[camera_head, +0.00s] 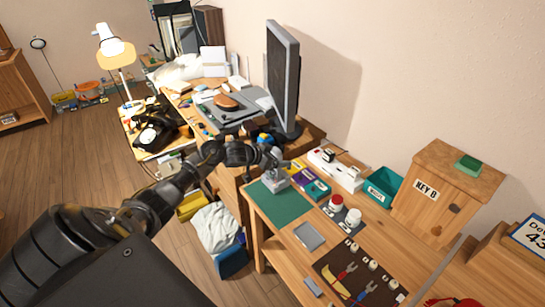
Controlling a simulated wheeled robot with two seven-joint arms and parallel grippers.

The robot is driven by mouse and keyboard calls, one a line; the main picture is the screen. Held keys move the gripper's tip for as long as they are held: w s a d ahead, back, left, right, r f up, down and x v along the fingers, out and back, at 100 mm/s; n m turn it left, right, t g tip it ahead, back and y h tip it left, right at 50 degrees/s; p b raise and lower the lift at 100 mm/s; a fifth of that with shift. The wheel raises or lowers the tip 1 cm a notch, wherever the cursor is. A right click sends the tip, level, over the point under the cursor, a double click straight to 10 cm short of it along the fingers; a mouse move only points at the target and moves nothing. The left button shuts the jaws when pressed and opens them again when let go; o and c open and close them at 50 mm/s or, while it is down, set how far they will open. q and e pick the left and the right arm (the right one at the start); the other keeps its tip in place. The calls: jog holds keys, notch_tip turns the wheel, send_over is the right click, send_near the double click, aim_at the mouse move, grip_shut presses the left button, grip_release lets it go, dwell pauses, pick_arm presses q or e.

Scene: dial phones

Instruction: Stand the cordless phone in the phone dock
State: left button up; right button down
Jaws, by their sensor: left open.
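My left gripper (277,182) reaches in from the left and hangs over the green mat (285,206) on the wooden desk. It is open; nothing can be made out between its fingers. A long white unit with small dark parts on it (347,177) lies behind the mat by the wall; I cannot tell whether it is the phone dock. A flat grey slab (308,236) lies right of the mat. I cannot pick out the cordless phone for sure at this size. My right gripper is not in view.
Red and white round-topped items (336,203), a teal bin (382,186) and a wooden KEY box (440,195) stand to the right. A dark tool mat (345,272) lies in front. A monitor (281,80) and a black dial phone (154,135) are farther back.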

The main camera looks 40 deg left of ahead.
pick_arm(q)
jog(key=v, duration=1)
jog(key=shift+s+r+b, duration=0.2)
jog(key=shift+s+b, duration=0.05)
jog(key=shift+b, duration=0.05)
